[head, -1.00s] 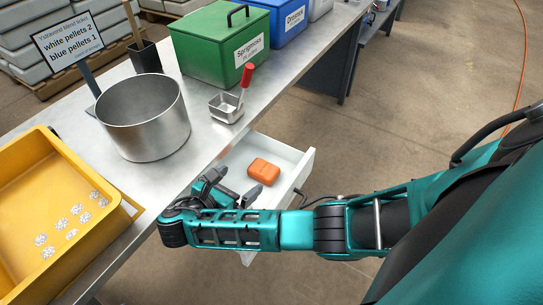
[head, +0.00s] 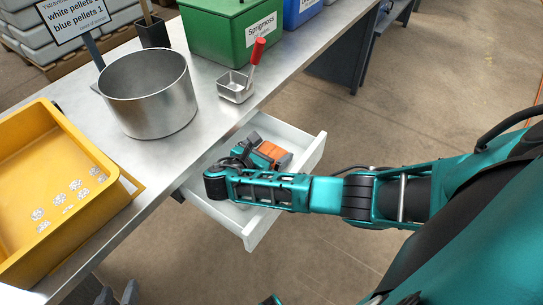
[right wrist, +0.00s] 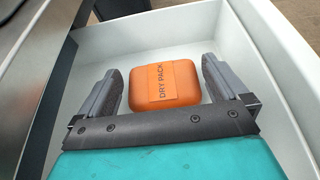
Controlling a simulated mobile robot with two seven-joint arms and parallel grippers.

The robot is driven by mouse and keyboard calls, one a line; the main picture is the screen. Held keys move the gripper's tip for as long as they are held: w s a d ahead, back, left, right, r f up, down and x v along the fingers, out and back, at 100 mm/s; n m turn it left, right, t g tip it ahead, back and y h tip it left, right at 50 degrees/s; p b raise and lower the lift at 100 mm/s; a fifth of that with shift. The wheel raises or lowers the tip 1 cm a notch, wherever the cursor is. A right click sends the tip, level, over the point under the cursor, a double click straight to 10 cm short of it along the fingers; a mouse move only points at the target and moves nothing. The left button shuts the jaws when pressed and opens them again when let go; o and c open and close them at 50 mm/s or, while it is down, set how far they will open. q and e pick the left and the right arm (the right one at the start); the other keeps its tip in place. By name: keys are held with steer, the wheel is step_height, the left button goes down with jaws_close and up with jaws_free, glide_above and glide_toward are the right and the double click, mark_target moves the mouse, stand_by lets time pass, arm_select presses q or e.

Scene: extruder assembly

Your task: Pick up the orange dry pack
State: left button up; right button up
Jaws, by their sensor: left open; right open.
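The orange dry pack (head: 274,152) lies in the open white drawer. In the right wrist view the dry pack (right wrist: 165,86) shows its "DRY PACK" lettering. My right gripper (head: 268,152) reaches down into the drawer. In its wrist view the right gripper (right wrist: 160,78) is open, with one finger on each side of the pack and a visible gap on both sides. Part of the pack is hidden by the gripper in the head view. My left gripper (head: 118,294) is open and empty at the bottom left edge, only its fingertips showing.
The drawer (head: 258,232) stands out from the metal table (head: 195,145); its walls surround the pack. On the table are a yellow tray (head: 118,190), a steel pot (head: 150,100), a small metal scoop (head: 236,88) with a red handle and a green box (head: 215,40).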

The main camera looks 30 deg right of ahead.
steer(key=x, duration=0.3)
steer(key=shift+a, duration=0.1)
steer(key=shift+s, duration=0.1)
steer(key=c, duration=0.7)
steer(key=shift+r, duration=0.1)
